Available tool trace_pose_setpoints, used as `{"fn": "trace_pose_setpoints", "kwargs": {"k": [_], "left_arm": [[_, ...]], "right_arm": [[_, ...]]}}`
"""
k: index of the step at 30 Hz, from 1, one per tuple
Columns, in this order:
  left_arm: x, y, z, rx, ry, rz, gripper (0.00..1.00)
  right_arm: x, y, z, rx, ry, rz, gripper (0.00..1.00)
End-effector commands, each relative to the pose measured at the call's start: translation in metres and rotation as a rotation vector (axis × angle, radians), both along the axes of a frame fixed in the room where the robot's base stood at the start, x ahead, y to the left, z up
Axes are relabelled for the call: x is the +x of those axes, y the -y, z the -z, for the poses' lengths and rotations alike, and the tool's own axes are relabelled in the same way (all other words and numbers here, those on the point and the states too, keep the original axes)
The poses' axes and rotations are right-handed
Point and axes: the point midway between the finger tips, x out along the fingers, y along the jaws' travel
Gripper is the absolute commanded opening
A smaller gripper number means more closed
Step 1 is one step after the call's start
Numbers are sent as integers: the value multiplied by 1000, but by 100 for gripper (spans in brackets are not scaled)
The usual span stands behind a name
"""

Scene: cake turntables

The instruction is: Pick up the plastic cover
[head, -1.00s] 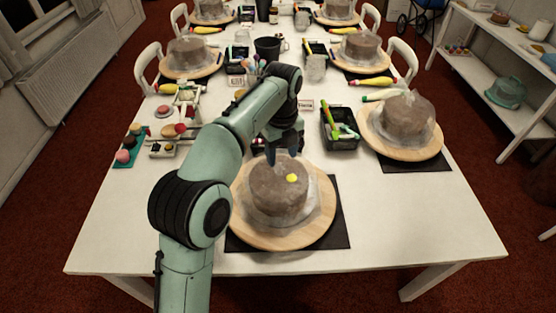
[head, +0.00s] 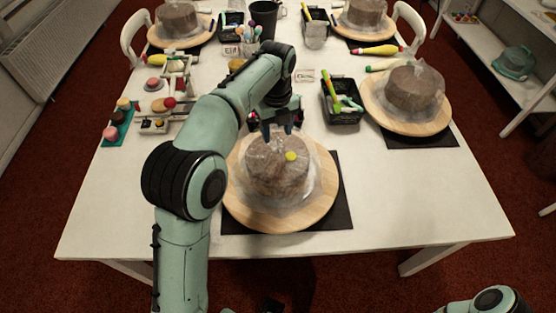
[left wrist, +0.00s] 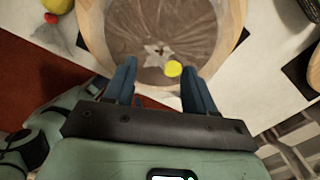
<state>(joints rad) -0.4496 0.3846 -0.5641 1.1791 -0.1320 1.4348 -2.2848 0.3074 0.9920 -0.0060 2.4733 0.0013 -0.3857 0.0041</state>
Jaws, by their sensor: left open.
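A clear plastic cover (head: 262,172) is draped over a brown cake on a round wooden turntable (head: 300,217) near the table's front edge. Its film gathers in a pale star-shaped tuft at the top, seen in the left wrist view (left wrist: 157,50). A yellow round spot (head: 291,156) sits on top, right of the tuft. My left gripper (head: 277,131) is open above the cake's far side, fingers pointing down. In the left wrist view its two blue fingers (left wrist: 158,76) stand apart with nothing between them. My right gripper is not clearly visible.
A black mat (head: 342,205) lies under the turntable. A black tool tray (head: 342,112) and another covered cake (head: 414,90) stand to the right. A small rack (head: 160,112) and coloured pieces on a green strip (head: 117,122) are at left. The front table corners are clear.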

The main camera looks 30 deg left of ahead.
Motion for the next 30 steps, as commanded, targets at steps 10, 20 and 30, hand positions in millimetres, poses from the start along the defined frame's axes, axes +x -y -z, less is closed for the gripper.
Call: {"fn": "trace_pose_setpoints", "kwargs": {"k": [10, 20, 30], "left_arm": [[2, 3, 46, 0, -4, 0, 55], [2, 3, 48, 1, -1, 0, 32], [2, 3, 47, 1, -1, 0, 0]], "right_arm": [[-4, 0, 11, 0, -4, 0, 43], [-4, 0, 11, 0, -4, 0, 43], [-4, 0, 11, 0, -4, 0, 43]]}}
